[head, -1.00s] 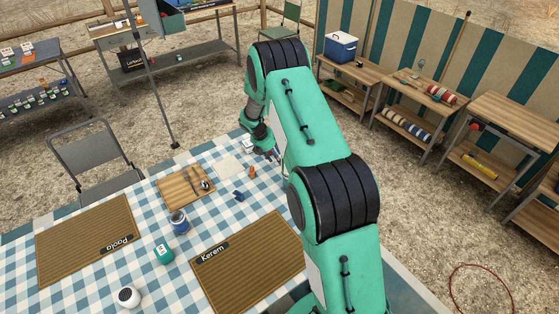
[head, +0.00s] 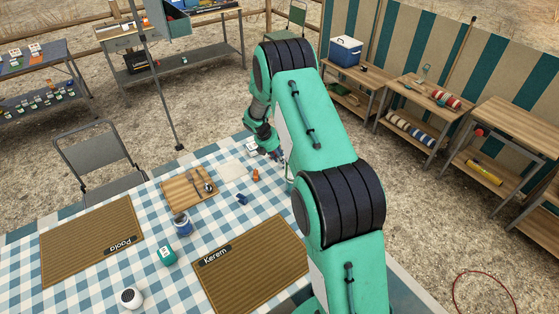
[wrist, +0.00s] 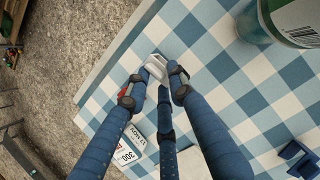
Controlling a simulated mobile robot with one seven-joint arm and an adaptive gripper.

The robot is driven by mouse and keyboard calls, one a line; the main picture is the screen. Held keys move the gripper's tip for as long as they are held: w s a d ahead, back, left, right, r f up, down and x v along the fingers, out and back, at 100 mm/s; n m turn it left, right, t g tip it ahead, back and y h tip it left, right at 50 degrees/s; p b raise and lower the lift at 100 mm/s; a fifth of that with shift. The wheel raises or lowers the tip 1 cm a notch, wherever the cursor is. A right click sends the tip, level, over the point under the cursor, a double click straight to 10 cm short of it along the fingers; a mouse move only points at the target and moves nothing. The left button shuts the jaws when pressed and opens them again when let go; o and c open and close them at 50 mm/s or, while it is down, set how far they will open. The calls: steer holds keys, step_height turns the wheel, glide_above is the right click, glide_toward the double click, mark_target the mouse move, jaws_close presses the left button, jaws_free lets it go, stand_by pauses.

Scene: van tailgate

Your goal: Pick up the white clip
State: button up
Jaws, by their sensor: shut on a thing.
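The white clip (wrist: 155,66) is at the fingertips of my gripper (wrist: 154,82) in the wrist view. The blue fingers are closed around it, over the checked cloth near the table's edge. Whether it touches the cloth is hard to tell. In the head view my gripper (head: 274,153) is at the far right corner of the table, mostly behind my arm, and I cannot make out the clip there.
A large jar (wrist: 292,25) stands near in the wrist view.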

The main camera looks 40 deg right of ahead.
mark_target(279, 161)
step_height(279, 161, up, 8)
steer(key=p, duration=0.1)
steer(key=shift+p, duration=0.3)
stand_by(0.5)
